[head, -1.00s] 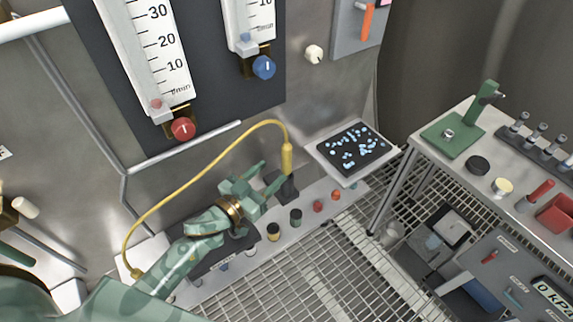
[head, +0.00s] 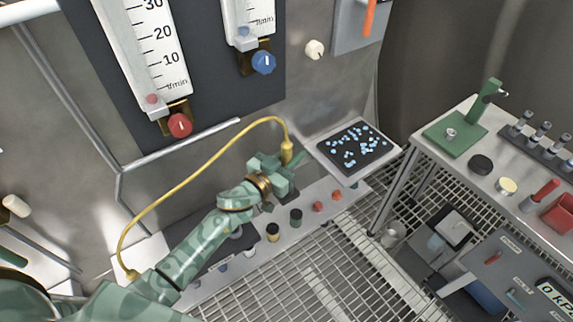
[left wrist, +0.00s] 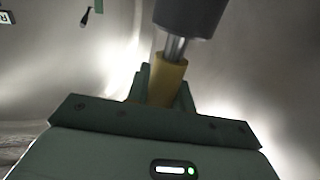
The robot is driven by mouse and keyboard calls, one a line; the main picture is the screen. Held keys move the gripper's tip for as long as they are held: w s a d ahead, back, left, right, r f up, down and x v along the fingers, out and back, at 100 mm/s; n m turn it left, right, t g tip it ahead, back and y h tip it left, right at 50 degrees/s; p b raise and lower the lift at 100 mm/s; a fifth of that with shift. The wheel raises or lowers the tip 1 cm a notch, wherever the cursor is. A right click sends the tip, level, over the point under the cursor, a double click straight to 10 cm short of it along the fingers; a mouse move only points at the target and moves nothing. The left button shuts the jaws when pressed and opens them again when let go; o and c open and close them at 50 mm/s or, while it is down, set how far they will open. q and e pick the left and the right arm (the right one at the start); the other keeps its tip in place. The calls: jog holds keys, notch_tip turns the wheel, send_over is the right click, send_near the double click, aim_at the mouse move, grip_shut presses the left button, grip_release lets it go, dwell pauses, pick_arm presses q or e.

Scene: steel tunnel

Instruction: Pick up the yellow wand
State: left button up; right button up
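The yellow wand (head: 287,151) stands upright near the steel wall, with a yellow hose (head: 180,186) looping from its top down to the left. Its lower part is hidden behind my left gripper (head: 279,171). In the left wrist view the wand's yellow body (left wrist: 168,80) lies between the two green fingers of my left gripper (left wrist: 164,88), with a steel neck and dark cylinder above it. The fingers flank the wand closely. I cannot tell whether they press on it. My right gripper is not in view.
A tray (head: 390,157) of blue pieces sits just right of the wand. Several small jars, including a black one (head: 296,217), stand on the low ledge in front. A steel bench (head: 450,160) stands at right. A red knob (head: 180,125) and gauges are on the wall above.

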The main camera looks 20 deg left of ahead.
pick_arm(q)
grip_shut()
